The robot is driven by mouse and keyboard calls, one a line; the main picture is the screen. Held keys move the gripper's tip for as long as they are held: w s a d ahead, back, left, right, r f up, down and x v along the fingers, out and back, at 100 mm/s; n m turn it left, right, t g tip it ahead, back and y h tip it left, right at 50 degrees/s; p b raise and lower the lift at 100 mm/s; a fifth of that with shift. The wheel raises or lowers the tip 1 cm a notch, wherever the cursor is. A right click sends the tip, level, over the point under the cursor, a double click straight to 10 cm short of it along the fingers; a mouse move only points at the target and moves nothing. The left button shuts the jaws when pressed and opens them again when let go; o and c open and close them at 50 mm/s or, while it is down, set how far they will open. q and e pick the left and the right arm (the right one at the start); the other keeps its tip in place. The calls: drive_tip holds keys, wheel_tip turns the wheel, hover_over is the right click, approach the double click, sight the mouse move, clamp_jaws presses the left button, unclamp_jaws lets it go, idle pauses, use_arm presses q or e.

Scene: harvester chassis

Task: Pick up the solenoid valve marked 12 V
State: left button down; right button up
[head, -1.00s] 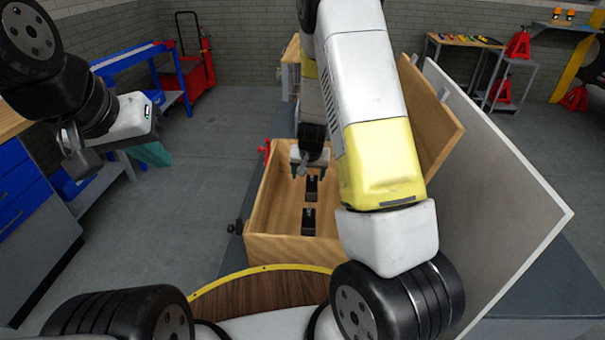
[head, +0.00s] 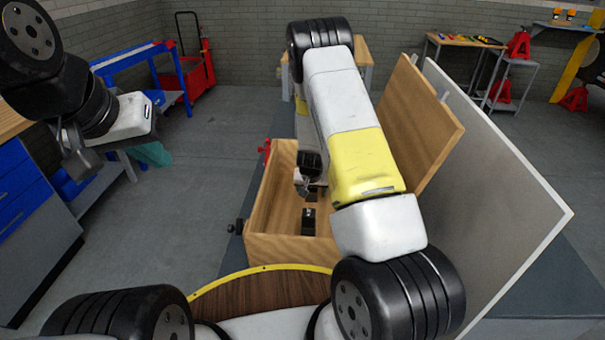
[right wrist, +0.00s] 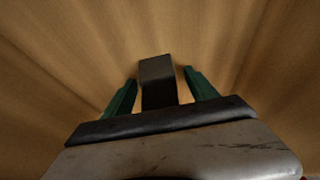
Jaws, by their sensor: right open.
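Two dark blocks, which look like the valves, are in the open wooden box in the head view. The nearer block (head: 308,222) stands clear on the box floor. The farther block is mostly hidden by my right gripper (head: 313,188), which is low inside the box. In the right wrist view, a dark block (right wrist: 157,70) sits between the two green fingers of my right gripper (right wrist: 160,77), with gaps on both sides. The fingers are open. No 12 V marking is readable. My left gripper (head: 150,154) is at the left, away from the box; its jaw gap is not clear.
The wooden box (head: 272,246) has side walls around the blocks. Its raised wooden lid (head: 425,115) and a pale panel (head: 495,170) stand to the right. A blue cabinet (head: 30,200) is at the far left. Open floor lies left of the box.

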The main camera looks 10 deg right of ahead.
drive_tip(key=c, duration=1.5)
clamp_jaws()
drive_tip(key=shift+r, duration=0.15)
